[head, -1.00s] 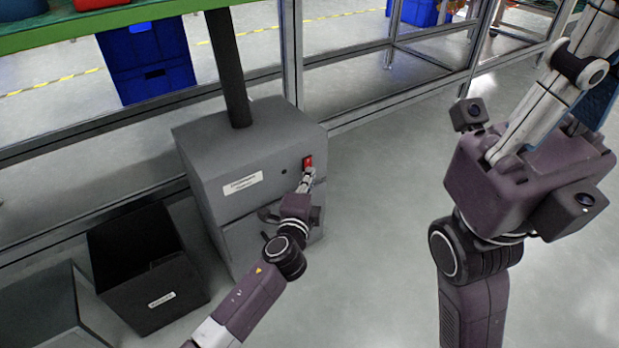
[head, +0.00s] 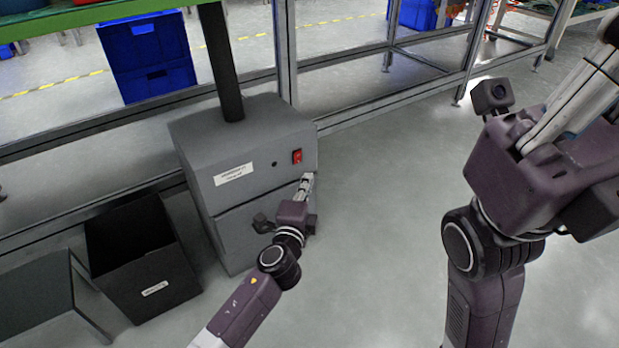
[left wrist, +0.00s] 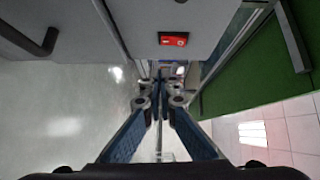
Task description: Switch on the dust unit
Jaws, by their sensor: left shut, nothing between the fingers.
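The dust unit is a grey box cabinet (head: 240,150) with a dark pipe rising from its top. Its red rocker switch (head: 297,156) is on the upper right of the front face and also shows in the left wrist view (left wrist: 173,39). I cannot tell which way the rocker is set. My left gripper (head: 307,180) is shut and empty, its tips just below the switch. In the left wrist view, the shut fingertips (left wrist: 160,88) are apart from the switch. My right gripper (head: 575,110) is at the right, its fingertips cut off by the frame.
A black open bin (head: 150,265) stands left of the unit, with a grey table-like surface (head: 35,295) beside it. Metal rack posts (head: 285,60) and rails stand behind. Blue crates (head: 150,60) are at the back left. Open floor lies right of the unit.

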